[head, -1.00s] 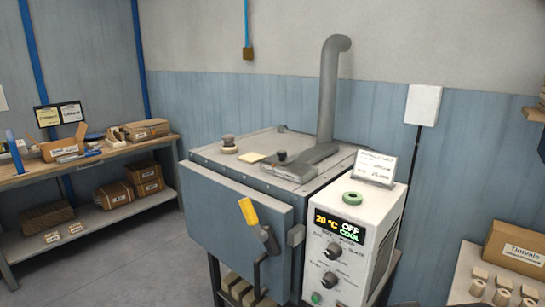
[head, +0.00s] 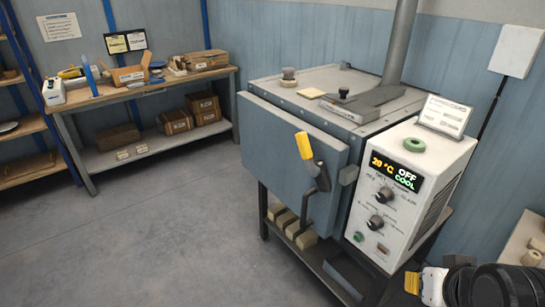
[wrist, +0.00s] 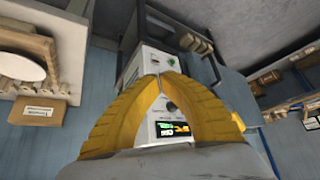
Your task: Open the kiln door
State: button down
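The kiln (head: 335,80) is a grey metal box on a stand. Its blue-grey door (head: 275,145) looks shut against the front. The handle (head: 304,146) has a yellow grip on a dark lever at the door's right side, tilted up to the left. My gripper (head: 412,283) shows at the bottom right of the head view, right of and nearer than the door and apart from the handle. In the wrist view its yellow fingers (wrist: 160,82) meet at the tips with nothing seen between them.
The white control box (head: 410,185) right of the door reads 20 °C, OFF, COOL; it also shows in the wrist view (wrist: 150,62). A workbench (head: 160,90) with boxes stands at the back left. Floor (head: 180,220) is clear before the door. A shelf edge (head: 522,245) is at right.

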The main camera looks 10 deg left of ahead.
jog(key=c, duration=1.6)
grip_release()
jog(key=o, duration=0.3)
jog(key=shift+w+r+n, duration=0.1)
jog(key=shift+w+n, duration=0.2)
jog(key=w+a+f+n+h+b, duration=0.1)
jog(key=w+a+n+h+b, duration=0.15)
jog(key=w+n, duration=0.65)
jog(key=w+a+f+n+h+b, duration=0.1)
jog(key=w+a+f+n+h, duration=0.2)
jog(key=w, duration=0.9)
jog(key=n+t+h+b, duration=0.4)
jog(key=n+t+b, duration=0.3)
jog(key=n, duration=1)
send_near(303, 203)
jog(key=shift+t+y, duration=0.25)
jog(key=shift+t, duration=0.45)
jog(key=x, duration=0.7)
jog(key=f+x, duration=0.1)
jog(key=x, duration=0.3)
jog(key=shift+s+d+p, duration=0.1)
jog(key=shift+d+p, duration=0.2)
jog(key=shift+d, duration=0.05)
